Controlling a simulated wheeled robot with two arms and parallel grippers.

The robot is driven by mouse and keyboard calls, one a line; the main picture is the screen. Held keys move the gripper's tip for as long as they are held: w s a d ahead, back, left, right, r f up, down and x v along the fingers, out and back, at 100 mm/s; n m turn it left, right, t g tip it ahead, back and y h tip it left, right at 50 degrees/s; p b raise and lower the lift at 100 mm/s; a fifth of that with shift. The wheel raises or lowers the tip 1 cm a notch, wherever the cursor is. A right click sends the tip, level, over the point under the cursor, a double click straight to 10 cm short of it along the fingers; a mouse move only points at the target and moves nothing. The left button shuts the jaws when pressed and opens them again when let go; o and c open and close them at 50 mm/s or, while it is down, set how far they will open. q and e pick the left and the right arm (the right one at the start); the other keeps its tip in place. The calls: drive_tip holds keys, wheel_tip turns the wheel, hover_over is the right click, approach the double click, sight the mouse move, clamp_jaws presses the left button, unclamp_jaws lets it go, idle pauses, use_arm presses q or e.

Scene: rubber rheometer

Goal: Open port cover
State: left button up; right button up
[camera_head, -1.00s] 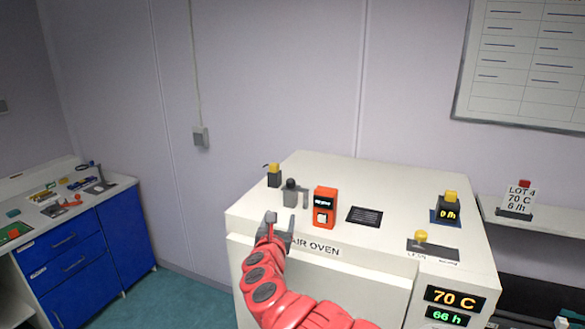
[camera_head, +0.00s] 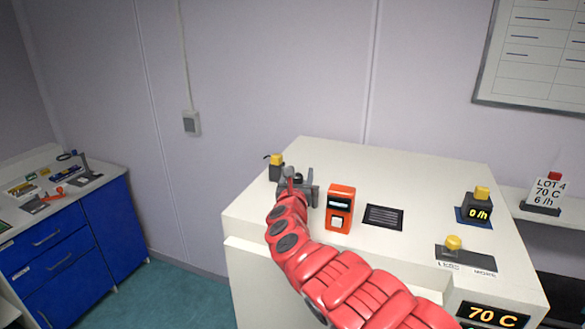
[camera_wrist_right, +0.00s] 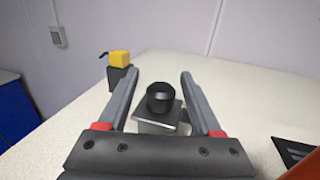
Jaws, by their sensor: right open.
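A short black knob (camera_wrist_right: 161,98) stands on a grey square plate (camera_wrist_right: 160,122) on top of the white oven; I take this to be the port cover. In the right wrist view the knob is between the two fingers of my right gripper (camera_wrist_right: 159,74), with a gap on each side. The fingers are open and point forward past it. In the head view my right gripper (camera_head: 302,182) is over the same spot and mostly hides the knob and plate. My left gripper is not in view.
A black block with a yellow top (camera_head: 276,167) stands just behind the gripper. An orange device (camera_head: 340,208) stands close to its right, then a dark vent (camera_head: 383,217).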

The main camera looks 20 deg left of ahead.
drive_tip(key=shift+x, duration=0.9)
drive_tip(key=shift+s+d, duration=0.1)
drive_tip(key=shift+s, duration=0.2)
drive_tip(key=shift+c, duration=0.7)
clamp_jaws()
drive_tip(key=shift+f, duration=0.1)
